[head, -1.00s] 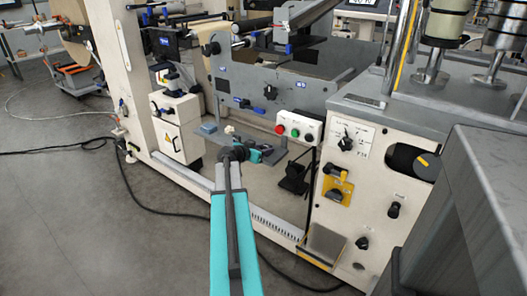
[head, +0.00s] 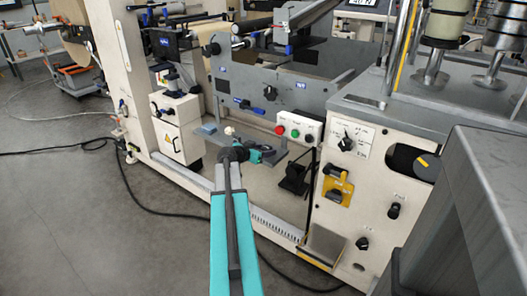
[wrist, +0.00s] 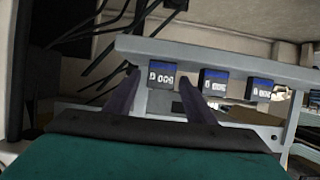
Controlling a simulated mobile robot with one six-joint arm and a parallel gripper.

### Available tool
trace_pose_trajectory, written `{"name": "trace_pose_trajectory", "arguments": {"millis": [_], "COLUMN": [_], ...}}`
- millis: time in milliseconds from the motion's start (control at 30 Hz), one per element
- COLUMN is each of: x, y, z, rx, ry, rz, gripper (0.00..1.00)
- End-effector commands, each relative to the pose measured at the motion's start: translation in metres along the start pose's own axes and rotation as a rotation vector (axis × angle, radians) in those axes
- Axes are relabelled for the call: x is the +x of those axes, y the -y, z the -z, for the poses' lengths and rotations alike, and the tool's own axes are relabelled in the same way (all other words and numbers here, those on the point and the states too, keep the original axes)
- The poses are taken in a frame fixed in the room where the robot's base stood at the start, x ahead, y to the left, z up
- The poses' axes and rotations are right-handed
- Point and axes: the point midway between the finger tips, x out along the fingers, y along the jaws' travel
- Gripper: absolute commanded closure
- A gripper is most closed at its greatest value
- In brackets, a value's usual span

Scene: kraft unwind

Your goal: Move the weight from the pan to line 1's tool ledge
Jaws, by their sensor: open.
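My gripper (wrist: 163,95) is open in the wrist view, its two dark fingers spread in front of a grey rail (wrist: 225,60). A dark block with a blue top and white characters (wrist: 161,76) shows between the fingertips, and I cannot tell whether it is the weight or a fitting. Nothing is visibly held. I cannot make out the weight or the pan for certain.
Two more dark blocks, a middle one (wrist: 214,81) and a right one (wrist: 262,89), sit along the rail. A blue block (head: 208,128) and a small whitish lump (head: 230,130) are at the shelf's left. A button box (head: 299,127) hangs above it. Open floor lies left.

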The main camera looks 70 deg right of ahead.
Motion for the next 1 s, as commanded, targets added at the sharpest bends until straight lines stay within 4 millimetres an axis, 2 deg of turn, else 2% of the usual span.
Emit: {"name": "trace_pose_trajectory", "arguments": {"millis": [800, 1000], "x": [-0.105, -0.118], "y": [0.000, 0.000], "z": [-0.001, -0.001], "rx": [-0.001, 0.000], "ry": [0.000, 0.000], "rz": [0.003, 0.001], "gripper": [0.50, 0.50]}}
